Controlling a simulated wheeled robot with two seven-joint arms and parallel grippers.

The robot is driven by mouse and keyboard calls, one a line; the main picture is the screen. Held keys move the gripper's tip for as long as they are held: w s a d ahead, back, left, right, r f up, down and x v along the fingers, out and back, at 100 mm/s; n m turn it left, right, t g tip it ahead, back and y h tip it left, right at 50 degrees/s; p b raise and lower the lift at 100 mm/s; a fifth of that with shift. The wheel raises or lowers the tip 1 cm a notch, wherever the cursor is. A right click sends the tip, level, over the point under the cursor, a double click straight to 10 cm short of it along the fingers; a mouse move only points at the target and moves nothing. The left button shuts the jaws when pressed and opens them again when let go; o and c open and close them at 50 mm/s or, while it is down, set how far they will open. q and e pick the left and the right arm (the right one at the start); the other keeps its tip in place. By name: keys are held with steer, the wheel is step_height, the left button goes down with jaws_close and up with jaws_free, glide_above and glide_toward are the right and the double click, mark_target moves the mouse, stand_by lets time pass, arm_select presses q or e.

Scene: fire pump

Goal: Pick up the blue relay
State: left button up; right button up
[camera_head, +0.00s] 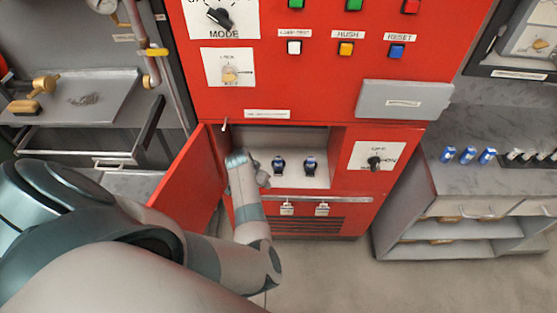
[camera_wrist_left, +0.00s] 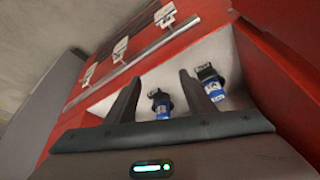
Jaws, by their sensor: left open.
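Two relays with black tops and blue bodies stand side by side inside the open red cabinet, the left one (camera_head: 279,166) and the right one (camera_head: 310,166). My left gripper (camera_head: 264,178) reaches into the compartment, just left of the left relay. In the left wrist view the open fingers (camera_wrist_left: 160,78) point at the relays. The jaws hold nothing. My right gripper is not in view.
The red cabinet door (camera_head: 190,180) hangs open left of my forearm.

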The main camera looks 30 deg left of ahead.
mark_target(278, 164)
arm_select(q)
steer(key=shift+w+d+f, duration=0.2)
steer(key=shift+w+d, duration=0.15)
steer(key=shift+d, duration=0.05)
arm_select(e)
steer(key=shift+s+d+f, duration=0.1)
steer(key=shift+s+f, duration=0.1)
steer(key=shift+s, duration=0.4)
arm_select(q)
steer(key=w+b, duration=0.5)
steer(key=shift+w+a+f, duration=0.2)
steer(key=shift+w+f, duration=0.05)
steer(key=shift+w+a+r+b, duration=0.1)
steer(key=shift+w+b, duration=0.5)
steer(key=shift+b, duration=0.05)
steer(key=shift+w+r, duration=0.2)
steer(key=shift+w, duration=0.05)
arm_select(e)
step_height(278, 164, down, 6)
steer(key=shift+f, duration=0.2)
